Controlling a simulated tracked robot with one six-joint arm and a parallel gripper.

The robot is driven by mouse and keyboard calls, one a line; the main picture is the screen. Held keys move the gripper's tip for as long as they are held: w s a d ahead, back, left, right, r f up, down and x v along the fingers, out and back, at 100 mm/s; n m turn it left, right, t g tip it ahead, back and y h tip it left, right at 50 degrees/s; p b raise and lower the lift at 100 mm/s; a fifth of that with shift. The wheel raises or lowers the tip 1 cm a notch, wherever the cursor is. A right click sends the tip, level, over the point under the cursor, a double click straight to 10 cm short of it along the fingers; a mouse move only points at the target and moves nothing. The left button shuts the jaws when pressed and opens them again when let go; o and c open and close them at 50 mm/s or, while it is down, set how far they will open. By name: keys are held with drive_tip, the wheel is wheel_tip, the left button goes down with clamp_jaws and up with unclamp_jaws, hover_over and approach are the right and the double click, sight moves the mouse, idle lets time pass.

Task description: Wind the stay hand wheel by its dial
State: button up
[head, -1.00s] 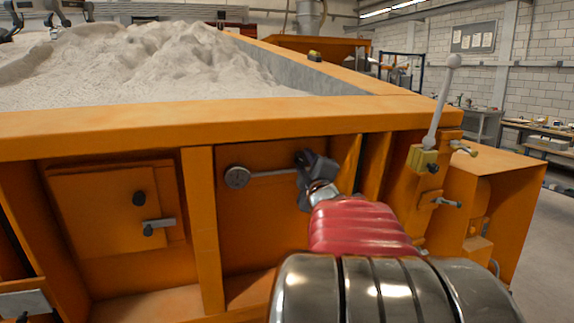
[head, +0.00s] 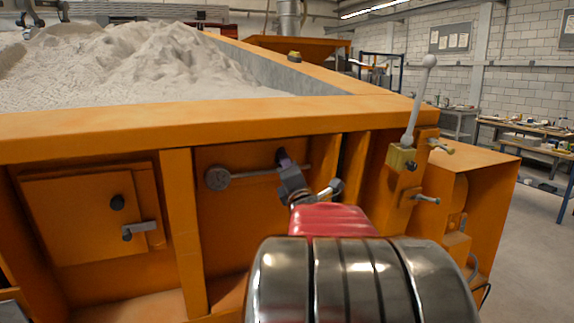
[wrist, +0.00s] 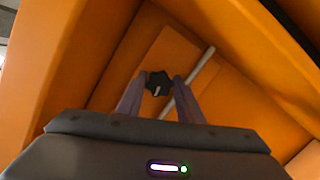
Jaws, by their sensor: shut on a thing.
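A small black lobed knob with a pale mark (wrist: 158,85), which looks like the hand wheel's dial, sits between my two fingertips in the wrist view. My gripper (wrist: 158,92) is shut on it. In the head view my gripper (head: 284,160) is at the recessed orange panel, in front of a grey rod, and hides the knob. The rod (head: 252,174) runs right from a round grey disc (head: 217,178). In the wrist view the rod (wrist: 197,72) passes slantwise close by the right finger.
An orange door with a black knob and latch handle (head: 140,229) is at left. A lever with a grey ball top (head: 418,100) and small handles stand at right. Orange posts (head: 183,230) flank the recess. Sand (head: 150,70) fills the bed above the rim.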

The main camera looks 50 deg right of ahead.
drive_tip(key=shift+w+f+n, duration=0.1)
drive_tip(key=shift+f+n, duration=0.25)
drive_tip(key=shift+n, duration=0.05)
drive_tip(key=o, duration=0.7)
drive_tip(key=shift+c, duration=0.2)
drive_tip(key=o, duration=0.4)
drive_tip(key=shift+r, duration=0.2)
drive_tip(key=v, duration=1.4)
